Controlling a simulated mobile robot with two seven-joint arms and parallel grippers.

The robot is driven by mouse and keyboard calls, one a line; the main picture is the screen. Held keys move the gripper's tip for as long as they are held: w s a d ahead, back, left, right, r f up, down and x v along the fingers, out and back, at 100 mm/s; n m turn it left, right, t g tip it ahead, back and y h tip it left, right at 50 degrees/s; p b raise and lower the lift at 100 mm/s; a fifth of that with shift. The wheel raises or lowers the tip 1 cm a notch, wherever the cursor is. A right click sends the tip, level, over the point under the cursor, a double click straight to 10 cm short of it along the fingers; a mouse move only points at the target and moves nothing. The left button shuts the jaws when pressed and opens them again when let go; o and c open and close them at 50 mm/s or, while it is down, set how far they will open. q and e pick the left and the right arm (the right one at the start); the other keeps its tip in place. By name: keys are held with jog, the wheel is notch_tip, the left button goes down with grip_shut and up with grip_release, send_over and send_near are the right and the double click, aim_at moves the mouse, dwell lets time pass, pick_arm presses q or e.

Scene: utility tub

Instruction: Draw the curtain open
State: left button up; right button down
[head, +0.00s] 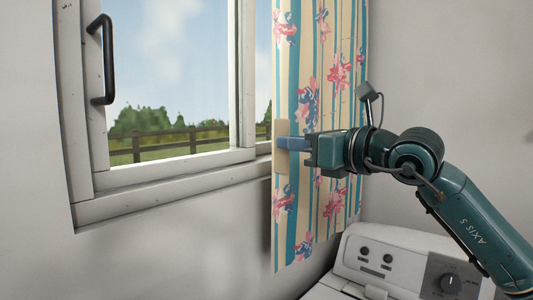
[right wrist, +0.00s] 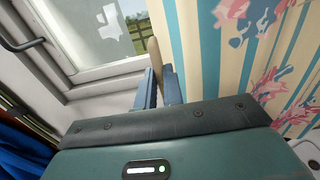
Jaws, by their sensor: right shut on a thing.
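The curtain (head: 325,70) has blue and cream stripes with pink and blue flowers. It hangs at the right side of the window in the head view and fills the right of the right wrist view (right wrist: 205,45). A flat beige tab (head: 281,162) is on its left edge; it also shows in the right wrist view (right wrist: 154,57). My right gripper (head: 290,144) is shut on this tab, its blue fingers on either side of it in the right wrist view (right wrist: 160,88). My left gripper is not in view.
The white window frame (head: 165,195) has a black handle (head: 106,58) at its left, and most of the glass is uncovered. A white appliance with knobs (head: 400,262) stands below right of the curtain. The wall below the window is clear.

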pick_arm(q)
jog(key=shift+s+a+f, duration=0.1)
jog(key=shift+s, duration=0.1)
pick_arm(e)
jog(key=shift+w+d+r, duration=0.1)
jog(key=shift+w+d, duration=0.75)
jog(key=shift+d, duration=0.05)
jog(key=c, duration=1.6)
grip_release()
jog(key=shift+w+d, duration=0.1)
jog(key=shift+w, duration=0.05)
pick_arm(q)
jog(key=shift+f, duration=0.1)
pick_arm(e)
jog(key=shift+o, duration=0.4)
